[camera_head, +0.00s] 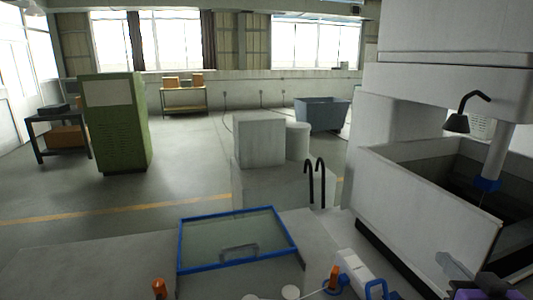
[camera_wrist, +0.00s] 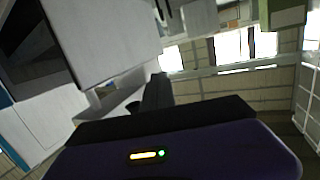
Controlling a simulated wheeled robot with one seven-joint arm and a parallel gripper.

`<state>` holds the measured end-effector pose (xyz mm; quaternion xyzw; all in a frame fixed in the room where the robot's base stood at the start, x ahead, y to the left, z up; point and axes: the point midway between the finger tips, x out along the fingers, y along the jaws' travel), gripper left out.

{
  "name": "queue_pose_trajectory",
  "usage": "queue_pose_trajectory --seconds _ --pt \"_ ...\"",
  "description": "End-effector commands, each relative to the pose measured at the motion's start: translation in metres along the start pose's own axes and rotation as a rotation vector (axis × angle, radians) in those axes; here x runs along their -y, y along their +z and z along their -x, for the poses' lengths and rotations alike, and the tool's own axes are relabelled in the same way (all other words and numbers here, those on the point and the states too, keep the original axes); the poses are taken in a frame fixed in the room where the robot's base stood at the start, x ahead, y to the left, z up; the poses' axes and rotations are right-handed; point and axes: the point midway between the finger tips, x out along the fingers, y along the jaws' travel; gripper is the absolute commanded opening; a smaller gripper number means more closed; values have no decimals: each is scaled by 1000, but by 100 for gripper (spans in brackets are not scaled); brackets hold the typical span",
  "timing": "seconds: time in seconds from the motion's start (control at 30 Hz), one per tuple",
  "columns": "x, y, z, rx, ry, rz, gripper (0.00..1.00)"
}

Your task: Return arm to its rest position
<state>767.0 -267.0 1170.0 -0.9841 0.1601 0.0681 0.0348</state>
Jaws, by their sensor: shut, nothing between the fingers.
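My gripper (camera_wrist: 156,92) shows in the wrist view as a dark finger shape beyond the purple wrist housing with its small lit indicator. It is shut with nothing in it. It points out over the room, with the pale machine tank at the upper left of that view and windows to the right. In the head view, purple and dark parts of my arm show at the bottom right corner, close to the machine's front; most of the arm is out of frame.
The white machine tank (camera_head: 420,210) stands close on the right, with a black lamp (camera_head: 457,122) above it. A blue-framed glass lid (camera_head: 236,240) lies in front. A green cabinet (camera_head: 115,125) stands at the left. A grey-blue bin (camera_head: 318,115) stands farther back. Open floor lies between.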

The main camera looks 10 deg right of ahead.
Motion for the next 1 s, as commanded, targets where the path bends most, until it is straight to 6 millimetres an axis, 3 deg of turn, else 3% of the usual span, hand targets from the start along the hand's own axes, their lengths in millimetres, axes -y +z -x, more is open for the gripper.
queue_pose_trajectory --seconds 0.03,0.37,0.7,1.0 --pt "6 14 8 -19 18 -10 0" --pt "51 70 82 -150 53 -22 0" --pt "107 120 184 -172 -52 17 0" --pt "143 164 280 -59 -203 71 0"
